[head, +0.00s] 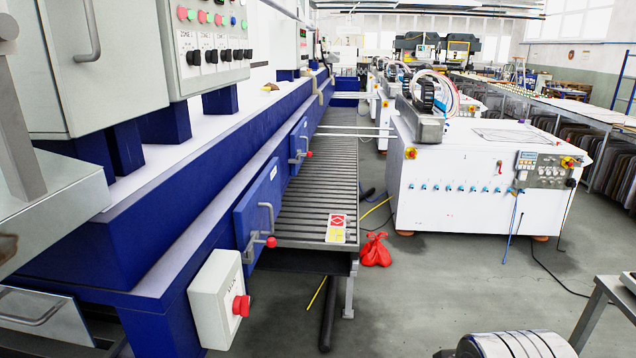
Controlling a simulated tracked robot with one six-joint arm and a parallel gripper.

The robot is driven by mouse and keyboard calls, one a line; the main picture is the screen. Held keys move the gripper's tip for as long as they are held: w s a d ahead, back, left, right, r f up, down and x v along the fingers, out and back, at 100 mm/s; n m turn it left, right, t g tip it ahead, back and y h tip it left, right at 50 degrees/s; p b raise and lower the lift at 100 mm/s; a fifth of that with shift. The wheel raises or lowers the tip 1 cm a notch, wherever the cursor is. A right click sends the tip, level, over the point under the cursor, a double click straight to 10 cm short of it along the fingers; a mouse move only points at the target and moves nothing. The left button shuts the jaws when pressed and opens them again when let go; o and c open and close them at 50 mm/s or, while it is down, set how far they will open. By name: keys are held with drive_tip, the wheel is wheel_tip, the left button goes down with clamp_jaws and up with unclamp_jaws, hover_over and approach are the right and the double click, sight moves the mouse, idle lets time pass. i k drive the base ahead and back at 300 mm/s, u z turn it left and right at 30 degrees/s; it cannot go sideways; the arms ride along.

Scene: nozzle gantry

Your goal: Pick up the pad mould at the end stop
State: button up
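I cannot pick out a pad mould in the head view. The slatted conveyor (318,190) runs from the back towards me along the blue machine, and its near end holds only a flat label with a red and a yellow part (337,228). I cannot make out an end stop for certain. My gripper does not show in this view.
A blue machine (180,225) with control boxes fills the left. A white machine (480,185) stands right of centre. A red bag (375,250) and cables lie on the grey floor (430,285), otherwise largely open between them.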

sight(334, 235)
drive_tip(key=u, duration=0.15)
drive_tip(key=i, duration=3.45)
drive_tip(key=u, duration=0.15)
